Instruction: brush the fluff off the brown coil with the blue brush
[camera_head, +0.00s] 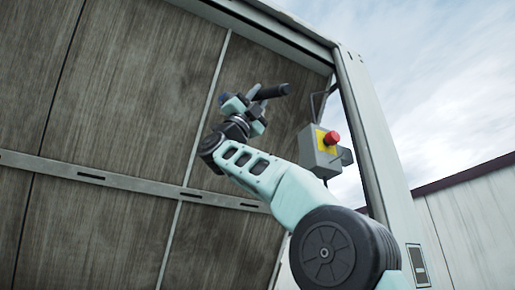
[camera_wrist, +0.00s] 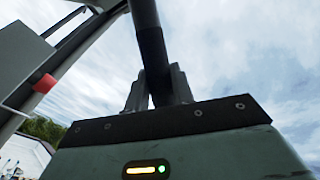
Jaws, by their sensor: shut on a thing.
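The brown coil (camera_head: 130,75) is a large upright face of brown panels filling the left of the head view. No distinct fluff can be made out on it. My gripper (camera_head: 254,97) is raised in front of the coil's right part, and its gap to the coil cannot be judged. It is shut on the dark handle of the brush (camera_head: 273,91); a small dark blue patch shows at the gripper's left side. In the wrist view the black handle of the brush (camera_wrist: 153,50) stands between the two fingers of my gripper (camera_wrist: 158,80). The bristles cannot be made out there.
A grey box with a red button (camera_head: 331,138) on a yellow plate stands close right of my arm. A pale frame post (camera_head: 372,140) rises beside it. A metal rail (camera_head: 130,180) crosses the coil. Open sky and a low wall (camera_head: 475,215) lie to the right.

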